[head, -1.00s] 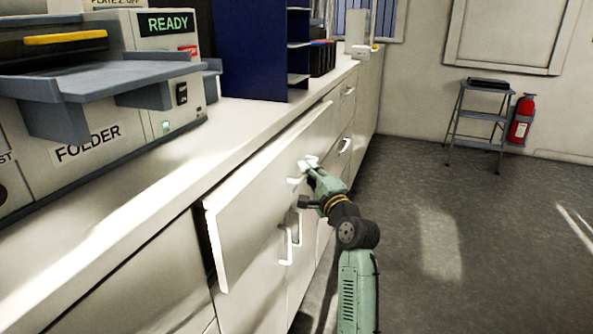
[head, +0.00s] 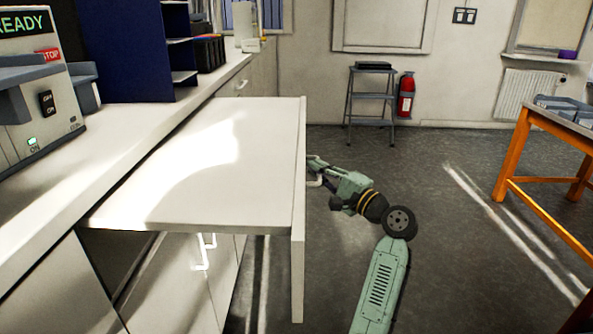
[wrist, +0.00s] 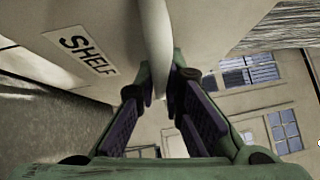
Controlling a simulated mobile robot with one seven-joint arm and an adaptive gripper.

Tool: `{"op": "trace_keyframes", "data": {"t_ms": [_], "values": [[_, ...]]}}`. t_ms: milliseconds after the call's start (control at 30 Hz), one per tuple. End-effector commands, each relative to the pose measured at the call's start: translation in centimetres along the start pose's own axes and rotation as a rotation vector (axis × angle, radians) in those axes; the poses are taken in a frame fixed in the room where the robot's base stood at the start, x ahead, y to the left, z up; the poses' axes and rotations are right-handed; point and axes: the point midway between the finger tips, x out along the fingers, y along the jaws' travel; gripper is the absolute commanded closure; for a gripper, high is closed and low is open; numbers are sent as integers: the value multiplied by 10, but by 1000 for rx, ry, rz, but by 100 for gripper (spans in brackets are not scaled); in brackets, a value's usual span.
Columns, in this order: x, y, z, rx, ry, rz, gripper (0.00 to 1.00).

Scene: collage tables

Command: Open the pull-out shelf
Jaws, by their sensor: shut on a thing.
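The white pull-out shelf (head: 215,165) stands far out from the counter in the head view, with its front panel (head: 299,215) facing right. Its flat top is bare. My gripper (head: 315,172) is at the front panel, shut on the white shelf handle (head: 314,183). In the wrist view, the pale handle bar (wrist: 158,45) lies between the two fingers of my gripper (wrist: 165,90). A label reading SHELF (wrist: 87,54) shows on the panel beside it.
The grey FOLDER-type machine (head: 45,105) sits on the counter at left. A blue rack (head: 130,50) stands behind it. A step stool (head: 371,100) and red extinguisher (head: 406,95) are at the far wall. An orange-legged table (head: 515,150) is at right. Floor between is clear.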

Motion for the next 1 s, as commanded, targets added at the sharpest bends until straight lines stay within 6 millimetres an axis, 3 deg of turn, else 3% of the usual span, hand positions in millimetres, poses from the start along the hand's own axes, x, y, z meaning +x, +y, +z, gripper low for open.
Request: {"op": "trace_keyframes", "data": {"t_ms": [533, 567, 800, 1000], "values": [[-8, -1, -9, 3, 1, 3, 100], [-8, -1, -9, 3, 1, 3, 90], [-8, -1, -9, 2, 1, 2, 74], [-8, -2, -9, 1, 1, 1, 70]]}}
